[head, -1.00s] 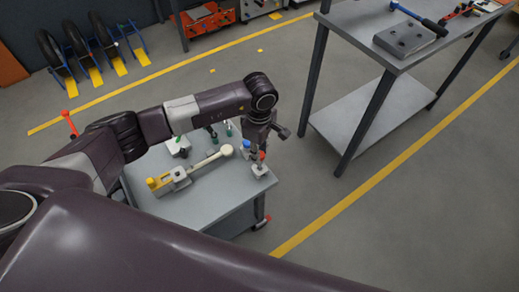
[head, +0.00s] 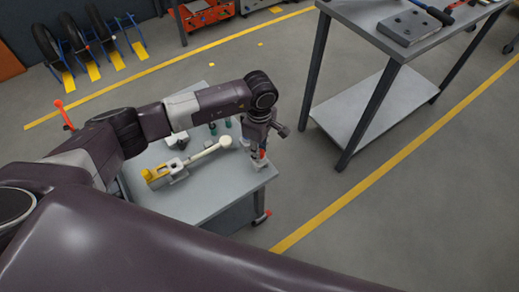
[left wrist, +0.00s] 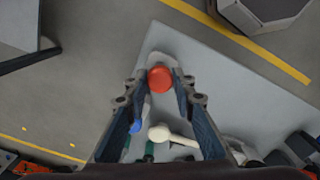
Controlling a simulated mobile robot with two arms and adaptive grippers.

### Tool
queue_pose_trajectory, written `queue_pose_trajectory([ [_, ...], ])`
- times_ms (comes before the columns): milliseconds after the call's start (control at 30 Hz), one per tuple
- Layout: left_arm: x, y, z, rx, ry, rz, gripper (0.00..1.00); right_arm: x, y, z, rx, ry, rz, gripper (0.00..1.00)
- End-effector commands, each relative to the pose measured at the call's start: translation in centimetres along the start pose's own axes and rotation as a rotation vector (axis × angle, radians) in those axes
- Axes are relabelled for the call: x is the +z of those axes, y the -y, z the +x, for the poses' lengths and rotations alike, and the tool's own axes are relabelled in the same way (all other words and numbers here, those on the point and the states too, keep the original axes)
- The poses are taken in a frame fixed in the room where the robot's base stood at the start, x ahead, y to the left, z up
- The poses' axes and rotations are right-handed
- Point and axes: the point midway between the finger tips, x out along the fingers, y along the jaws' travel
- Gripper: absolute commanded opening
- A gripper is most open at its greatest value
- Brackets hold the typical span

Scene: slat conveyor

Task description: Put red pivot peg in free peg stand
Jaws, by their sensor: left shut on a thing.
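The red peg (head: 263,153) stands near the front right corner of the small grey table. My left gripper (head: 259,155) points down over it, and its fingers are shut on the peg. In the left wrist view the round red top (left wrist: 160,79) sits between the fingertips. A pale metal stand (head: 260,164) is right under the peg; whether the peg is seated in it I cannot tell. A blue peg (left wrist: 137,125) is close beside one finger in the left wrist view. My right gripper is out of view.
A cream lever with a round knob (head: 206,152) lies in a holder with a yellow part (head: 154,174), left of the gripper. Green pegs (head: 213,129) stand behind it. A taller workbench (head: 365,30) is at the right, with open floor between.

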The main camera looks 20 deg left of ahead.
Motion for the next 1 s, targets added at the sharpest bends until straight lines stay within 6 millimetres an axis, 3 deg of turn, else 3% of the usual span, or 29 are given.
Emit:
queue_pose_trajectory([
  [100,0.0,0.0,0.0,0.0,0.0,0.0,0.0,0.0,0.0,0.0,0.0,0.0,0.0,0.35],
  [133,0.0,0.0,0.0,0.0,0.0,0.0,0.25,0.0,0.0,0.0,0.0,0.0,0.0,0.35],
  [300,0.0,0.0,0.0,0.0,0.0,0.0,0.43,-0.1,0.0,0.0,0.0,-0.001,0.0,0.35],
  [667,0.0,0.0,-0.4,0.001,0.0,0.0,0.44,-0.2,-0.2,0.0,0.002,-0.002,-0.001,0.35],
  [767,0.0,-0.1,-1.6,0.003,0.0,0.001,0.44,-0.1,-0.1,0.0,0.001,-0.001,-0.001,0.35],
  [1000,-0.1,-0.2,-6.8,0.005,-0.001,0.001,0.44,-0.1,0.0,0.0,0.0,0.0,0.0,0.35],
])
